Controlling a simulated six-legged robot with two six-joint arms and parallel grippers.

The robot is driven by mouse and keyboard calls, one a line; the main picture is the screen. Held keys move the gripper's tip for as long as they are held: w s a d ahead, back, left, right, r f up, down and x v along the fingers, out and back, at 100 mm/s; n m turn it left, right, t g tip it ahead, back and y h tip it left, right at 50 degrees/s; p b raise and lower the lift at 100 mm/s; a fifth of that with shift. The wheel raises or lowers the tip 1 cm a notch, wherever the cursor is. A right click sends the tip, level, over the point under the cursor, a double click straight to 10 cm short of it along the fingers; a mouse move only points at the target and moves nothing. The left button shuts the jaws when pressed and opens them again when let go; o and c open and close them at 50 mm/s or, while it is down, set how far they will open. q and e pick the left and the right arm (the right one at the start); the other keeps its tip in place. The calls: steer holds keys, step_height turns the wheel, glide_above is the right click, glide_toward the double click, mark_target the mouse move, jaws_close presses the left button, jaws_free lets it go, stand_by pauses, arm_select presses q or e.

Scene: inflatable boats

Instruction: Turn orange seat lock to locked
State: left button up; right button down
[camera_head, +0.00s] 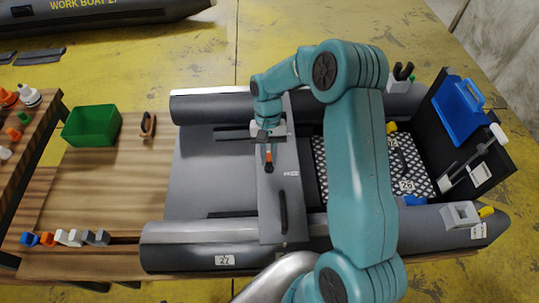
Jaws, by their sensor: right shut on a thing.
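The orange seat lock (268,156) is a small orange lever with a dark end. It sits on the grey seat (283,222) that lies across the grey inflatable boat (195,190). My right gripper (265,138) comes down from above at the lock's upper end. It is shut on the seat lock, and its fingers and wrist partly cover the grip. The lever's dark end points toward the bottom of the picture. My left gripper is not in view.
A green bin (92,125) and a brown-handled tool (148,125) are on the wooden table (90,200) at left. Several coloured clips line its front edge. A blue case (458,110) is at the boat's right end. My right arm covers part of the checkered floor (413,165).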

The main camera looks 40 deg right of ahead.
steer(key=shift+w+r, duration=0.15)
stand_by(0.3)
steer(key=c, duration=1)
jaws_free()
steer(key=shift+c, duration=0.2)
steer(key=v, duration=1.6)
steer(key=shift+r, duration=0.15)
steer(key=shift+a, duration=0.1)
